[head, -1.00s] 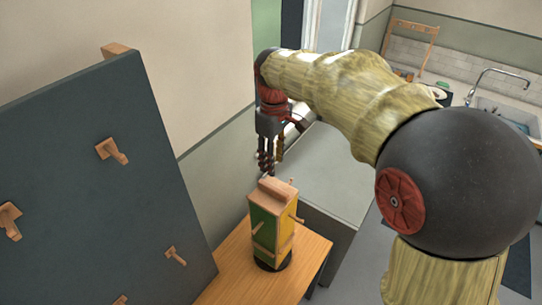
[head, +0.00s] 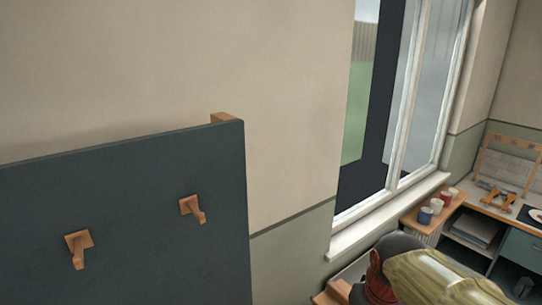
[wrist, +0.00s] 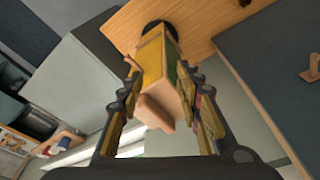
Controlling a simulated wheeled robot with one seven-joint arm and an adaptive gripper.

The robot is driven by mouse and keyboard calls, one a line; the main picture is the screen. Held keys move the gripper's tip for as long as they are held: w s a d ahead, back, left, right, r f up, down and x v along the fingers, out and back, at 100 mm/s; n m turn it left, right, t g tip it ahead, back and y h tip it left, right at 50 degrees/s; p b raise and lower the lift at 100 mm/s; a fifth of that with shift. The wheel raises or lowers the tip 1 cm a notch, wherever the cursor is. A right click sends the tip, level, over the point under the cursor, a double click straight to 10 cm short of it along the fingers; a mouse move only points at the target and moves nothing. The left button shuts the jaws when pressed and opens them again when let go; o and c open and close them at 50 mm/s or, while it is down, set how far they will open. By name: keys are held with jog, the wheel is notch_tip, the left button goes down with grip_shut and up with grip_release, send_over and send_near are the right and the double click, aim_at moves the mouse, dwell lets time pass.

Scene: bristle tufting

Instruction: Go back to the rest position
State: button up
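In the wrist view my gripper (wrist: 160,68) is open, its two dark, jointed fingers spread to either side. The green and yellow block (wrist: 157,62) with a pale wooden top shows between and beyond the fingers. It stands on a round dark base on the wooden table (wrist: 205,20). I see no sign of the gripper holding it; the exact gap cannot be told. In the head view only part of my arm shows at the lower right; the gripper and block are out of that view.
A dark board (head: 130,225) with wooden pegs stands at the left of the head view, near the wall. A window (head: 400,110) is at centre right. Several cups (head: 425,215) stand on a wooden counter at the right. A grey cabinet surface (wrist: 80,75) shows in the wrist view.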

jog(key=s+f+t+b, duration=0.3)
jog(key=s+f+b, duration=0.6)
jog(key=b, duration=0.3)
jog(key=shift+s+f+m, duration=0.4)
jog(key=shift+f, duration=0.05)
jog(key=shift+a, duration=0.2)
jog(key=shift+c, duration=0.6)
